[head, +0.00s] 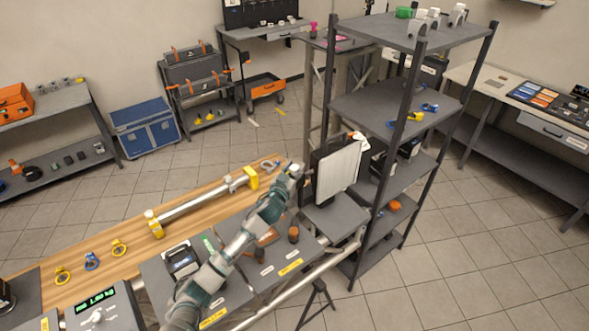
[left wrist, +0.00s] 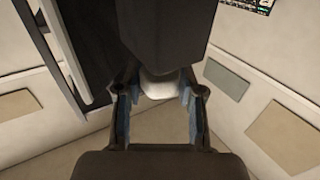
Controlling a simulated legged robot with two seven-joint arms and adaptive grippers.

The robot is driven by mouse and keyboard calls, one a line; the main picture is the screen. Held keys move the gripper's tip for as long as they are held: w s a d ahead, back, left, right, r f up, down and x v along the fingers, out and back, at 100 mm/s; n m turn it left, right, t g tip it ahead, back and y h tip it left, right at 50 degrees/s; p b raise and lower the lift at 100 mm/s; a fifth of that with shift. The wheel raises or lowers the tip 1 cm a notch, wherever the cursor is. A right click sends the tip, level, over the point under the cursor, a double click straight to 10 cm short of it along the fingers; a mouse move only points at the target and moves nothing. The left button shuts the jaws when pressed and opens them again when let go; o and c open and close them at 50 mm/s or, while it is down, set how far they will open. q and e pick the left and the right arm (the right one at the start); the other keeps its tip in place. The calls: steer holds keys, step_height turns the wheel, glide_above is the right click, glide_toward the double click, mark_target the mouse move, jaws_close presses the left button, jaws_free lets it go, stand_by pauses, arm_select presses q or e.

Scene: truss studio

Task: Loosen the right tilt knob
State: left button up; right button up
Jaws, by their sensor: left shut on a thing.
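A panel-shaped fixture (head: 338,173) with a pale face and a dark housing stands upright beside the shelf rack in the head view. My left arm reaches up to its left edge, and the left gripper (head: 297,171) is there. In the left wrist view a pale rounded knob (left wrist: 158,85) sticks out under a dark housing (left wrist: 165,35). The blue-padded fingertips of my left gripper (left wrist: 157,97) stand on both sides of it, shut on it. Which of the fixture's knobs this is I cannot tell. The right gripper is not in view.
A wooden bench top (head: 130,225) holds a silver tube with yellow ends (head: 205,203) and several small clamps. The dark shelf rack (head: 395,105) stands close to the fixture's right. Open tiled floor (head: 460,240) lies at the right.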

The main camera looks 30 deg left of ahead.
arm_select(q)
steer(key=shift+f, duration=0.4)
stand_by(0.3)
steer(key=o, duration=1.1)
steer(key=shift+c, duration=0.2)
steer(key=shift+o, duration=0.5)
steer(key=shift+w+a+r, duration=0.1)
steer(key=shift+a, duration=0.05)
steer(key=s+d, duration=0.1)
steer(key=s, duration=1)
steer(key=shift+s+d, duration=0.35)
steer(key=shift+s, duration=0.05)
